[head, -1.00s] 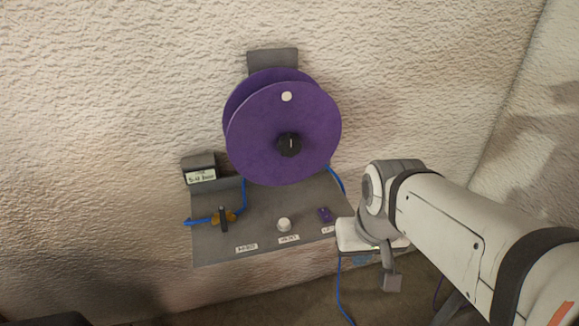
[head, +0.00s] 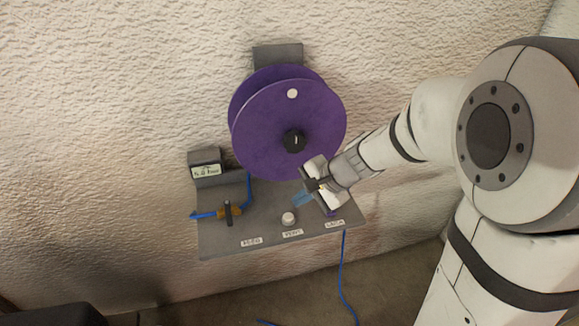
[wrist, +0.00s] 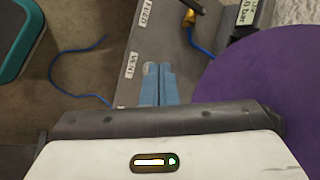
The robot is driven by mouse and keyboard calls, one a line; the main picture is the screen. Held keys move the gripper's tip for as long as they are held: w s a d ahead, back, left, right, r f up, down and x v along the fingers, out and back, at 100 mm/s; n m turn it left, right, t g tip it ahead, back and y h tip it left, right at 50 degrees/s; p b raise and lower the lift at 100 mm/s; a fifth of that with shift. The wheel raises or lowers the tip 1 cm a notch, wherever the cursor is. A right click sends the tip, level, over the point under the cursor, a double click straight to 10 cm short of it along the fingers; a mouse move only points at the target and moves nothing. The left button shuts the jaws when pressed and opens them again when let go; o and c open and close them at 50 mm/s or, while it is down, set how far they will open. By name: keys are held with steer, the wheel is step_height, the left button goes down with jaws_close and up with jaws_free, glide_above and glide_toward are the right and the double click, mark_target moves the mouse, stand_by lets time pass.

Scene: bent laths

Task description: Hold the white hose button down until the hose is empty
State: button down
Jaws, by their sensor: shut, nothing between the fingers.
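The white button (head: 288,218) is a small round knob on the grey panel (head: 225,240), behind the middle label. My gripper (head: 300,201) is shut and empty, its blue fingers pointing down-left over the panel, just behind and right of the button in the head view. In the wrist view the closed fingertips (wrist: 156,72) partly cover the button (wrist: 150,70); I cannot tell whether they touch it. The blue hose (head: 249,188) runs from the purple reel (head: 270,130) to a brass valve (head: 229,211) with a dark lever. A gauge (head: 206,171) shows a reading in bar; its figure is unclear.
A purple latch piece (head: 331,212) sits on the panel's right, partly hidden by my gripper. The reel rises close behind my gripper. Loose blue hose (head: 344,280) hangs to the floor. A teal-edged dark object (wrist: 15,40) shows at left in the wrist view.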

steer(key=w+a+f+m+t+y, duration=0.1)
steer(key=w+a+f+m, duration=0.1)
steer(key=w+f+m, duration=0.3)
steer(key=w+m, duration=0.1)
steer(key=w, duration=0.3)
steer(key=shift+a+m+t+p, duration=0.15)
steer(key=shift+m+t+p, duration=0.15)
steer(key=shift+t+p, duration=0.1)
steer(key=shift+w, duration=0.1)
steer(key=b, duration=0.6)
glide_above(292, 217)
step_height(292, 217, down, 8)
steer(key=shift+r, duration=0.1)
steer(key=shift+f+b, duration=0.45)
steer(key=shift+f, duration=0.05)
steer(key=shift+f, duration=0.15)
stand_by(0.7)
steer(key=shift+f+b, duration=0.25)
steer(key=shift+b, duration=0.45)
steer(key=shift+f+b, duration=0.5)
steer(key=shift+b, duration=0.1)
stand_by(2.8)
